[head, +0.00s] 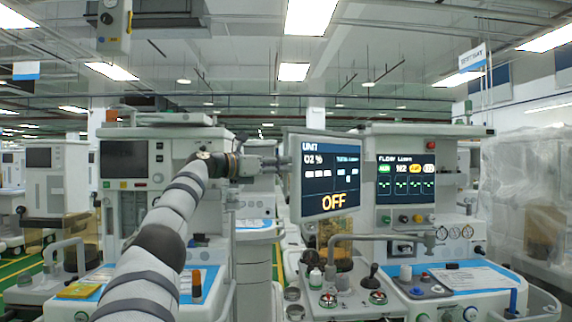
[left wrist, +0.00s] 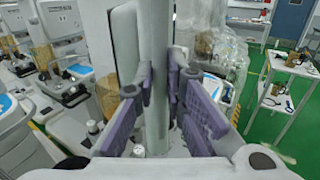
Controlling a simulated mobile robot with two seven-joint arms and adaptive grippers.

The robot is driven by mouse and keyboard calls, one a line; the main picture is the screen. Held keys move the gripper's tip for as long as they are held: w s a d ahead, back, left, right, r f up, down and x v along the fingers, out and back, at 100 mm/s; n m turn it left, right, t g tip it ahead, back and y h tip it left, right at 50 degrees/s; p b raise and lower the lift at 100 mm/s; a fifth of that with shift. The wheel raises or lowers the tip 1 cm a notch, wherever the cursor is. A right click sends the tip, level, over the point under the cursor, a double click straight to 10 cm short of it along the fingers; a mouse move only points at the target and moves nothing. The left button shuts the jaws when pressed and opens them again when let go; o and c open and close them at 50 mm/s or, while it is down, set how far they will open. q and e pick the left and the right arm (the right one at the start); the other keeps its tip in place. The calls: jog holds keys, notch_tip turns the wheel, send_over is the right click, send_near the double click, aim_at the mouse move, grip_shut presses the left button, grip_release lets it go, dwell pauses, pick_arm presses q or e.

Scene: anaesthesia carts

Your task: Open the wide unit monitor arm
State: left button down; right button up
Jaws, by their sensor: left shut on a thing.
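The wide unit (head: 385,155) stands right of centre in the head view, with a flow screen on its front. The arm behind the monitor is hidden. My left gripper (head: 282,161) is at the monitor's left edge. In the left wrist view its purple-padded fingers (left wrist: 160,105) are on both sides of an upright grey edge (left wrist: 157,65), shut on it; this looks like the monitor's edge. My right gripper is not in view.
Another cart (head: 130,180) stands at the left behind my left arm. Knobs and bottles stand on the wide unit's worktop (head: 480,278) below the monitor. A plastic-wrapped stack (head: 525,190) is at the right. The left wrist view shows a white shelf trolley (left wrist: 270,100) on green floor.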

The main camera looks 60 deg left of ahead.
pick_arm(q)
jog(key=shift+w+f, duration=0.1)
jog(key=shift+f, duration=0.15)
jog(key=c, duration=1.9)
grip_release()
jog(key=s, duration=0.7)
jog(key=s+d, duration=0.1)
jog(key=s, duration=0.3)
jog(key=shift+s, duration=0.3)
jog(key=shift+d, duration=0.1)
